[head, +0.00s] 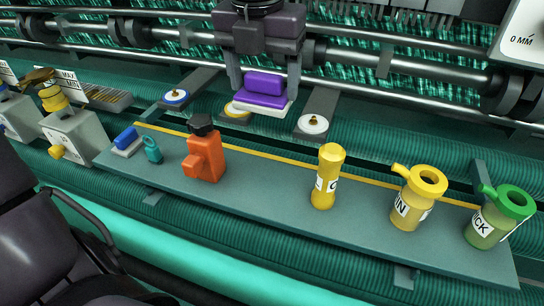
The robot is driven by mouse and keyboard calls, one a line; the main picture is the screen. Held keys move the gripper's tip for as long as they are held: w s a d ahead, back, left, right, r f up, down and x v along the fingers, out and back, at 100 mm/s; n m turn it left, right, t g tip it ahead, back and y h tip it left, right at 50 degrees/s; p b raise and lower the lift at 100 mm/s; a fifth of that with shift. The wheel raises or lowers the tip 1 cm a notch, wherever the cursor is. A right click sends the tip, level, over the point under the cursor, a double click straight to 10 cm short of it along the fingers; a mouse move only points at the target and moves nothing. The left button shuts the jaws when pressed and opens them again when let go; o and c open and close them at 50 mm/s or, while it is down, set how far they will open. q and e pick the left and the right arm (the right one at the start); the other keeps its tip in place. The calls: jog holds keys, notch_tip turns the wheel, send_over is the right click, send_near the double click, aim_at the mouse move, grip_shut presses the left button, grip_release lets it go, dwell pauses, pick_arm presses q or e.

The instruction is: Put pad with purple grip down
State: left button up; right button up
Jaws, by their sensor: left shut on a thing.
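The pad with purple grip (264,88) is a white pad with a purple block on top, at the upper middle of the head view. My left gripper (264,80) is shut on its purple grip, one finger on each side. The pad appears held above the machine behind the shelf, near a yellow-rimmed disc (236,111) that it partly covers. Any gap under the pad is hard to judge. A similar pad with a blue grip (126,138) lies at the left end of the teal shelf (265,193). My right gripper is not in view.
On the shelf stand an orange bottle (206,158), a teal ring-like piece (152,150), a yellow cylinder (327,178), a yellow spouted container (415,200) and a green one (495,220). The shelf is bare between orange bottle and yellow cylinder. Metal rails (400,66) cross behind.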

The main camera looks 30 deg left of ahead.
pick_arm(q)
jog(key=shift+s, duration=0.2)
jog(key=shift+s+r, duration=0.1)
jog(key=shift+s, duration=0.25)
jog(key=shift+f, duration=0.4)
jog(key=f, duration=1.4)
jog(key=shift+w, duration=0.25)
notch_tip(320, 180, down, 4)
jog(key=shift+s+f+p, duration=0.1)
jog(key=shift+p, duration=0.4)
jog(key=shift+f, duration=0.3)
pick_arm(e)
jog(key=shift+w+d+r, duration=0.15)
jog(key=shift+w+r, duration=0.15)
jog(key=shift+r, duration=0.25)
